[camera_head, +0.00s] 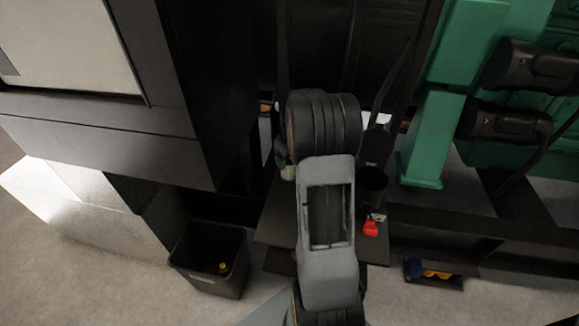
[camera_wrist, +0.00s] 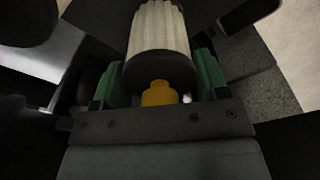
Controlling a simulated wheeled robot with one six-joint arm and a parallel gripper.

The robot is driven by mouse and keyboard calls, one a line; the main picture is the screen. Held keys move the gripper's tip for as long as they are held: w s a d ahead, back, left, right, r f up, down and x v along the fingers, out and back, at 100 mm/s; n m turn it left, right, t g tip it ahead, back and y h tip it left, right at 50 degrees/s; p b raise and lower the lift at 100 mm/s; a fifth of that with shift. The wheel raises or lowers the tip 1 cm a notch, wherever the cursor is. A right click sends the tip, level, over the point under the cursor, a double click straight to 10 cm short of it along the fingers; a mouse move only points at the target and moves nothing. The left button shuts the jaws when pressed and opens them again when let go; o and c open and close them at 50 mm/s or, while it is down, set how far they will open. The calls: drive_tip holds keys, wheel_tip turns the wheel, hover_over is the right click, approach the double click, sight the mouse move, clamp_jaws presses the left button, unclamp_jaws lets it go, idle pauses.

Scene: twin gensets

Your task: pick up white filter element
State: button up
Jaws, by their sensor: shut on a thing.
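The white filter element (camera_wrist: 159,32) is a pleated white cylinder with a dark end cap, at the top middle of the wrist view. My gripper (camera_wrist: 160,80) has green fingers on both sides of its dark end, and it is shut on the filter element. A yellow knob-like piece (camera_wrist: 158,93) shows just below the dark cap, between the fingers.
A dark bin (camera_head: 211,260) with a small yellow thing inside stands on the floor at the lower left. A dark shelf (camera_head: 277,229) lies under my arm, with a red item (camera_head: 370,228) at its right. Green machinery (camera_head: 432,140) stands at the right, a large dark cabinet (camera_head: 150,150) at the left.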

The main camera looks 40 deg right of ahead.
drive_tip(key=shift+c, duration=0.5)
drive_tip(key=shift+r, duration=0.1)
drive_tip(key=shift+r, duration=0.55)
wheel_tip(320, 180, up, 2)
drive_tip(key=shift+a+r, duration=0.1)
drive_tip(key=shift+r, duration=0.1)
drive_tip(key=s+a+r+p, duration=0.1)
drive_tip(key=s+a+r, duration=0.2)
drive_tip(key=a+r, duration=0.3)
drive_tip(key=s+a+r+p, duration=0.2)
drive_tip(key=s+a+r, duration=0.2)
drive_tip(key=a+r, duration=0.2)
wheel_tip(320, 180, up, 2)
drive_tip(key=shift+r, duration=0.25)
drive_tip(key=shift+s+d+f, duration=0.1)
